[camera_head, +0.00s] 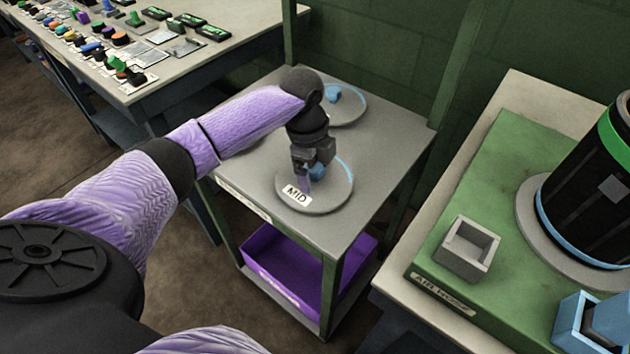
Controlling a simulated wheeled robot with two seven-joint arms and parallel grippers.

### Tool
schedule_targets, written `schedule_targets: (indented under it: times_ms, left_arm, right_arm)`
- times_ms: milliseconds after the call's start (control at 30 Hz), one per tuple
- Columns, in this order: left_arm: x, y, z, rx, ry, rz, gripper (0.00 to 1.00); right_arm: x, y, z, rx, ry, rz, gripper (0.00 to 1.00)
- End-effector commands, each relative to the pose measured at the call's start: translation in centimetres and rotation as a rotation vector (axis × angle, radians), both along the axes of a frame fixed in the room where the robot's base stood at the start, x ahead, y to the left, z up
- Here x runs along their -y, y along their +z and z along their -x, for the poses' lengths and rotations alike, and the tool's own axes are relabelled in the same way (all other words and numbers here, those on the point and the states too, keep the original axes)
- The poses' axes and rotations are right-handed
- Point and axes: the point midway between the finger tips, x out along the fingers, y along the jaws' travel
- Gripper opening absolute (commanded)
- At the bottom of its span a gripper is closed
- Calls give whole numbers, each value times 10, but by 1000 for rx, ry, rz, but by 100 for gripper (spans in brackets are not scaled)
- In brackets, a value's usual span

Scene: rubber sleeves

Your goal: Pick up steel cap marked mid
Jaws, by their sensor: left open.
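The steel cap marked MID (325,202) is a flat grey disc with a white "MID" label and a light-blue edge line. It lies on the grey top of a small cart (388,150). My left gripper (309,180) is directly over the cap, fingers pointing down around or beside the blue knob (321,171) at its middle. The jaws are open, and the gripper hides part of the knob. I cannot tell whether the fingers touch it. My right gripper is not in view.
Another grey cap (350,113) with a blue knob lies behind, and a third disc is partly hidden by my left arm. A purple bin (290,275) sits on the lower shelf. A green bench (480,200) at right holds a grey square holder (467,247) and a black cylinder (590,195).

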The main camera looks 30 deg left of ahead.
Motion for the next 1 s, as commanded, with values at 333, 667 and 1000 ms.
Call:
schedule_targets:
  times_ms: [333,667,1000]
  left_arm:
    - [0,1,0,0,1,0,24]
    - [0,1,0,1,1,0,0]
    - [0,50,-1,8,1,1,0]
  right_arm:
    - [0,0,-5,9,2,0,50]
    - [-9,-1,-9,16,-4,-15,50]
    - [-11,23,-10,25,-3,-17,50]
